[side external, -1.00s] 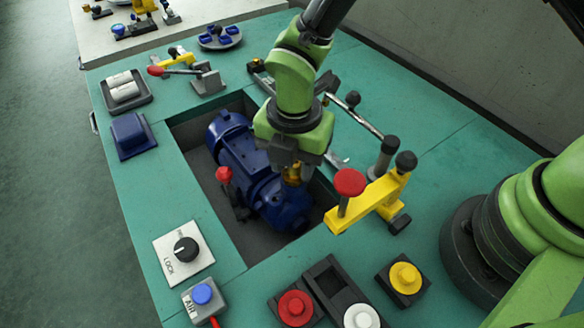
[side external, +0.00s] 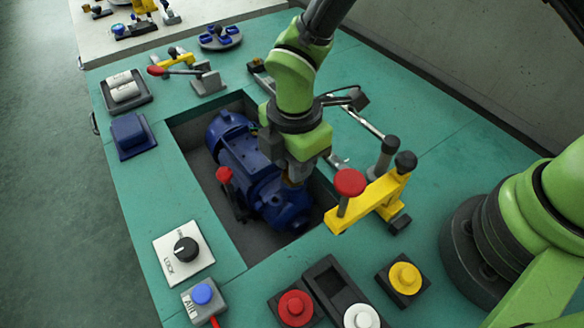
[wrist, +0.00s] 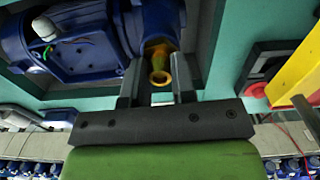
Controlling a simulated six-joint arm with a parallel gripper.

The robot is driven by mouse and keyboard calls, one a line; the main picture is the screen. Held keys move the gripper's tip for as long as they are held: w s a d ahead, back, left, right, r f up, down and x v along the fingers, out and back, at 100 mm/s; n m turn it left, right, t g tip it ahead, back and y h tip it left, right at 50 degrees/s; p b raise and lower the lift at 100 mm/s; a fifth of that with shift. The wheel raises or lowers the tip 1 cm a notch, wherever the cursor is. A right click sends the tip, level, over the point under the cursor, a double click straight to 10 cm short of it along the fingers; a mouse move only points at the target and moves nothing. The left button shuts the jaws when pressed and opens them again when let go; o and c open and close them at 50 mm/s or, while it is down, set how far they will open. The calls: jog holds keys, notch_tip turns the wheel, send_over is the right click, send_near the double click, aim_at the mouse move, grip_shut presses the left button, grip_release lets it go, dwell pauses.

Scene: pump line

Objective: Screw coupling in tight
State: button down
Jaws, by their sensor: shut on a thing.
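The blue pump (side external: 247,170) lies in the dark recess of the green bench. The brass coupling (wrist: 160,68) shows between my gripper's fingers in the wrist view, against the blue pump body (wrist: 160,22). In the side view only a small part of the coupling (side external: 292,182) shows below my gripper. My gripper (wrist: 158,90) is shut on the coupling at the pump's near end. How deep the coupling sits in the pump is hidden.
A yellow clamp (side external: 368,202) with a red knob stands close to the right of my gripper. A red-tipped lever (side external: 224,175) rises beside the pump on the left. A lock switch (side external: 184,250) and several push buttons lie in front.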

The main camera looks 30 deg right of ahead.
jog(key=shift+m, duration=0.4)
jog(key=m, duration=0.6)
jog(key=shift+m, duration=0.5)
jog(key=m, duration=0.5)
jog(key=shift+m, duration=1)
